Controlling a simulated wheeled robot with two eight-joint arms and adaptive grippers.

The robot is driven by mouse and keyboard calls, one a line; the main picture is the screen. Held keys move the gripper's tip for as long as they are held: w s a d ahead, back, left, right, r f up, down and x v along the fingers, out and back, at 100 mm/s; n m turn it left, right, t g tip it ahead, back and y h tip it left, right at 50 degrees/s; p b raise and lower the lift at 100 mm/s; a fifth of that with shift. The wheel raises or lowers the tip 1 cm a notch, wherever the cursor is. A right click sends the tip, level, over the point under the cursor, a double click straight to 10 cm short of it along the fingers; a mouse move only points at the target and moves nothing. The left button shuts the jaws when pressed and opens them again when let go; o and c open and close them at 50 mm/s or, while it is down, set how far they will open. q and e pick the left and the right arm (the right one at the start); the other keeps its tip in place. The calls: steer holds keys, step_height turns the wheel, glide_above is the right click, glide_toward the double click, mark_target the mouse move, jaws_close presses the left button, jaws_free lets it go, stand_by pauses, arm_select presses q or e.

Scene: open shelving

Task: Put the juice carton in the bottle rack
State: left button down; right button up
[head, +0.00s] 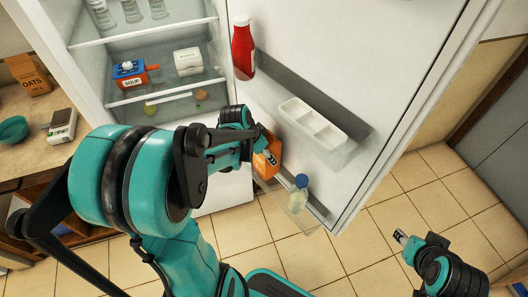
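The orange juice carton (262,167) is at the hinge-side end of the lower door shelf of the open fridge. It is partly covered by my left gripper (268,155). One finger lies across the carton's face. The other finger is hidden, so I cannot tell if it is shut on the carton. The bottle rack (312,222) is the clear lower door bin, holding a blue-capped bottle (298,195). The carton's base is at or near its left end; contact is unclear. My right gripper (401,238) is low at the right, away from the door, with no object seen in it.
A counter with a scale (62,125) is left. The right floor is clear.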

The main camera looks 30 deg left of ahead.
arm_select(q)
steer(key=shift+w+d+f+b, duration=0.1)
steer(key=shift+w+f+b, duration=0.1)
steer(key=shift+f+b, duration=1.3)
steer(key=shift+f+p, duration=0.35)
steer(key=shift+f, duration=0.05)
steer(key=shift+f, duration=0.15)
steer(key=shift+c, duration=2.3)
jaws_free()
steer(key=shift+s, duration=0.1)
